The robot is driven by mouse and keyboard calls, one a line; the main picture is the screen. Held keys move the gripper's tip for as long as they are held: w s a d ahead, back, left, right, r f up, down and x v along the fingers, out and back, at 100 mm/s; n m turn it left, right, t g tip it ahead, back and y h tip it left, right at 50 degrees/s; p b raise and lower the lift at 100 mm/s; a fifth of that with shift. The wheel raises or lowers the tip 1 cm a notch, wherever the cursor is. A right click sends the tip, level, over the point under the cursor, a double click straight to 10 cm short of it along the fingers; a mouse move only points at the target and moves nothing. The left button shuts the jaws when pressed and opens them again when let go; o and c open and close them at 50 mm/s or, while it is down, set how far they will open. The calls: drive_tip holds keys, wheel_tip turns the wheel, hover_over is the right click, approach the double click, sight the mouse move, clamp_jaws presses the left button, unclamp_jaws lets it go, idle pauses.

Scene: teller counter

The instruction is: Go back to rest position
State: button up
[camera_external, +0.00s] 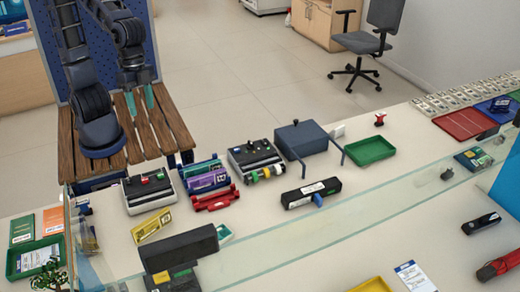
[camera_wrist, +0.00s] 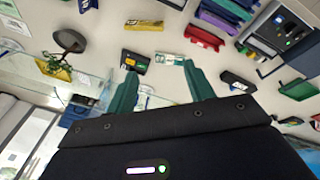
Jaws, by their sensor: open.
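My gripper (camera_external: 141,104) is at the upper left of the external view, in front of the wooden slatted bench (camera_external: 170,125) and apart from the things on the counter. Its two teal fingers are spread with nothing between them. In the wrist view my gripper (camera_wrist: 159,69) shows both fingers apart, with the counter beyond their tips. Nothing is held.
The counter (camera_external: 240,225) carries a grey stamp rack (camera_external: 148,192), red holder (camera_external: 215,199), dark blue box (camera_external: 303,139), green tray (camera_external: 370,150) and black device (camera_external: 311,193). A glass screen (camera_external: 300,240) runs along it. Open floor (camera_external: 240,70) lies behind.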

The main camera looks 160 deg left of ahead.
drive_tip(key=s+d+r+m, duration=0.1)
drive_tip(key=s+d+m, duration=0.2)
drive_tip(key=s+d, duration=0.3)
drive_tip(key=s+d+r+m+t, duration=0.1)
drive_tip(key=s+d+m, duration=0.3)
drive_tip(key=d, duration=0.6)
drive_tip(key=shift+s+d+r+t, duration=0.3)
drive_tip(key=shift+s+r, duration=0.3)
drive_tip(key=shift+s, duration=0.6)
